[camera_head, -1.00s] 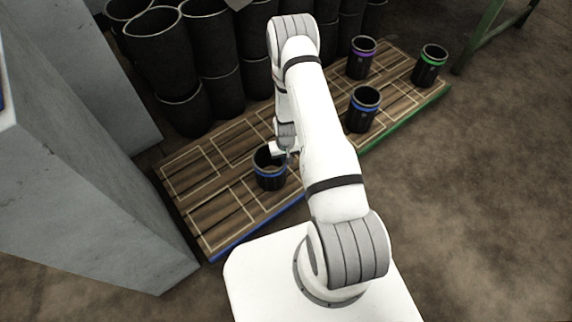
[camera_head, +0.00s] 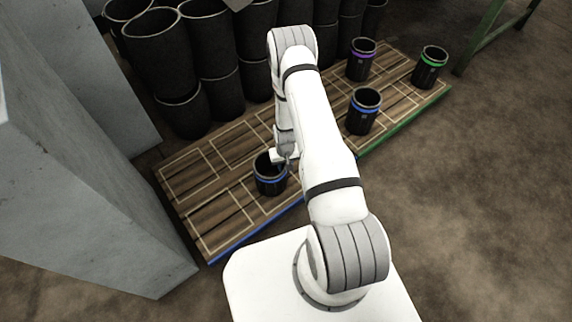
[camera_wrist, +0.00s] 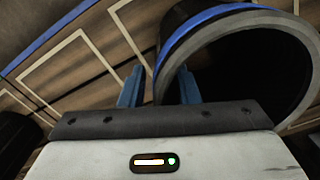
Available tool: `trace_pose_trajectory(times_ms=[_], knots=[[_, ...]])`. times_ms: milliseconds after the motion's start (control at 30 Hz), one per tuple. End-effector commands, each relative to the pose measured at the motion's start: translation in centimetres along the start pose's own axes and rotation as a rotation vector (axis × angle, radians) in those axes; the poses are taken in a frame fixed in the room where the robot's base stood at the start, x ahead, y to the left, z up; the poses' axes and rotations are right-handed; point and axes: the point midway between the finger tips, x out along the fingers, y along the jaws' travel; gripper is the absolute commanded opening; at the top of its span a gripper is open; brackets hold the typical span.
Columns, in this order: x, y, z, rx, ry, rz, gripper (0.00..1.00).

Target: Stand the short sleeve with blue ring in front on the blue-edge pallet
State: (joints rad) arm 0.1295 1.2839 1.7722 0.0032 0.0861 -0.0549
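A short black sleeve with a blue ring (camera_head: 270,182) stands upright, as far as I can tell, on the blue-edge pallet (camera_head: 205,220), near its front right. My gripper (camera_head: 281,161) is at its rim, partly covered by my arm in the head view. In the wrist view, one finger of my gripper (camera_wrist: 160,86) is outside the sleeve wall and the other is inside the mouth of the sleeve (camera_wrist: 215,25). A gap shows between the outer finger and the wall, so the gripper looks open around the wall. The sleeve's base is hidden in the wrist view.
Another blue-ring sleeve (camera_head: 362,119), a purple-ring sleeve (camera_head: 360,68) and a green-ring sleeve (camera_head: 429,75) stand on the green-edge pallet (camera_head: 410,118). Stacked large black sleeves (camera_head: 160,55) stand behind. A grey block (camera_head: 90,170) is at left. The blue-edge pallet's left part is clear.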

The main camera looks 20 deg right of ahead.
Motion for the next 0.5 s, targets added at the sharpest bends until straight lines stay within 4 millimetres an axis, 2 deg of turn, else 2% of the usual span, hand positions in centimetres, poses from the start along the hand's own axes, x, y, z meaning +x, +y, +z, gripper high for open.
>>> trace_pose_trajectory(times_ms=[167,233,500], knots=[[-0.4,0.0,0.0,0.000,0.000,0.000,0.29],[-1.1,0.0,-0.1,0.001,0.001,0.000,0.29],[-6.9,0.1,-0.1,0.001,0.002,0.000,0.29]])
